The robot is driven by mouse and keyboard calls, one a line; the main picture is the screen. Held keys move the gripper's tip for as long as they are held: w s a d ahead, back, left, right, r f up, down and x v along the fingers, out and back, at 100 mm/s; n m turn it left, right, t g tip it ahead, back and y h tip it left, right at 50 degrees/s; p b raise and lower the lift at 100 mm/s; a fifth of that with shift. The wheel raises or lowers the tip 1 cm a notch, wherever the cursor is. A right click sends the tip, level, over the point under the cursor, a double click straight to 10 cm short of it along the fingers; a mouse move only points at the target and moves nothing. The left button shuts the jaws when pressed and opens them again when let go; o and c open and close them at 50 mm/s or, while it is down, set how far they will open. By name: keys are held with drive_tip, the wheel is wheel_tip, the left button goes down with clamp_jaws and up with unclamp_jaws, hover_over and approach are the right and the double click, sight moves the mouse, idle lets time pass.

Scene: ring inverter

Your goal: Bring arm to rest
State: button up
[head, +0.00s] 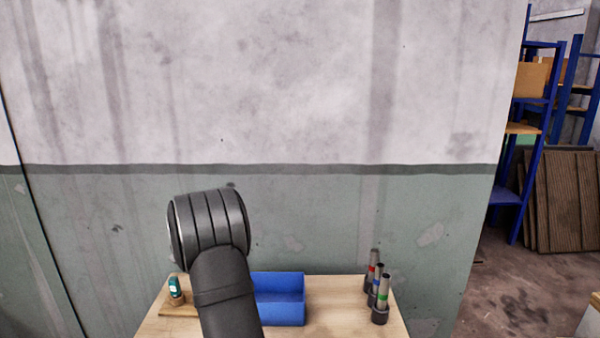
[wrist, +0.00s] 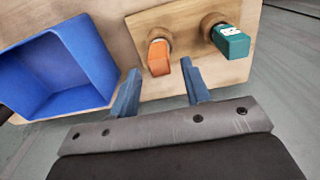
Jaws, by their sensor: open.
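My gripper (wrist: 160,65) shows in the wrist view with its two blue-grey fingers spread apart and nothing held between them. Beyond the fingertips is an orange piece (wrist: 159,60) at a round wooden holder on a wooden board (wrist: 185,20). A teal piece (wrist: 231,42) with a white mark sits at a second holder to its right. I cannot tell the exact gap between fingers and orange piece. In the head view my dark arm hides my gripper and part of the board; the teal piece (head: 174,286) shows left of the arm.
An open blue bin (head: 280,300) stands on the wooden table (head: 340,318); it looks empty in the wrist view (wrist: 60,75). Upright grey tubes with red (head: 373,268), blue (head: 379,285) and green (head: 382,298) bands stand at the table's right. A wall rises behind.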

drive_tip(key=r, duration=0.3)
drive_tip(key=shift+d+r, duration=0.15)
drive_tip(key=shift+d, duration=0.15)
drive_tip(key=s+d+r, duration=0.2)
drive_tip(key=d+r, duration=0.5)
drive_tip(key=d, duration=0.4)
drive_tip(key=s+a+f, duration=0.4)
drive_tip(key=s+a, duration=0.2)
drive_tip(key=s, duration=0.3)
drive_tip(key=s+a+f, duration=0.4)
drive_tip(key=s+a, duration=0.2)
drive_tip(key=s, duration=0.4)
drive_tip(key=shift+s+a+f, duration=0.25)
drive_tip(key=shift+s, duration=0.05)
drive_tip(key=shift+o, duration=0.3)
